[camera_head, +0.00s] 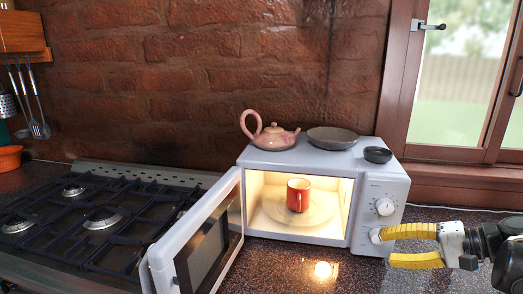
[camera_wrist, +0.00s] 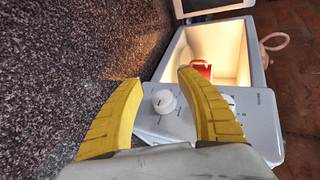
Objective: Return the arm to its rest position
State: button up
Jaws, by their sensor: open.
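My gripper (camera_head: 386,247) has yellow fingers and is at the right in the head view, in front of the lower right corner of the white microwave (camera_head: 321,248). A red mug (camera_head: 298,196) stands upright on the turntable inside; the mug also shows in the wrist view (camera_wrist: 202,69).
A pink teapot (camera_head: 270,136), a grey plate (camera_head: 332,138) and a dark bowl (camera_head: 378,155) are on top of the microwave. A gas stove (camera_head: 100,215) is at the left. The window (camera_head: 460,80) is behind at the right. Speckled countertop (camera_head: 330,275) in front is clear.

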jog(key=s+a+f+n+h, duration=0.1)
jog(key=s+a+n+h, duration=0.1)
jog(key=s+a+h, duration=0.1)
jog(key=s+a+f+n+g+h, duration=0.1)
jog(key=s+a+n+h, duration=0.1)
jog(key=a, duration=0.5)
jog(key=s+a+f+n+h, duration=0.1)
jog(key=s+a+h, duration=0.3)
jog(key=s+a, duration=0.1)
jog(key=shift+s+a+f+n+g, duration=0.1)
jog(key=shift+s+f+n+g, duration=0.1)
jog(key=shift+s, duration=0.25)
jog(key=shift+s+a+f+n+g, duration=0.1)
jog(key=shift+s+f+n, duration=0.1)
jog(key=shift+s, duration=0.2)
jog(key=shift+s+a+n+t+h, duration=0.1)
jog(key=shift+s+n+t+h, duration=0.4)
jog(key=shift+s+n, duration=0.25)
jog(key=shift+w, duration=0.15)
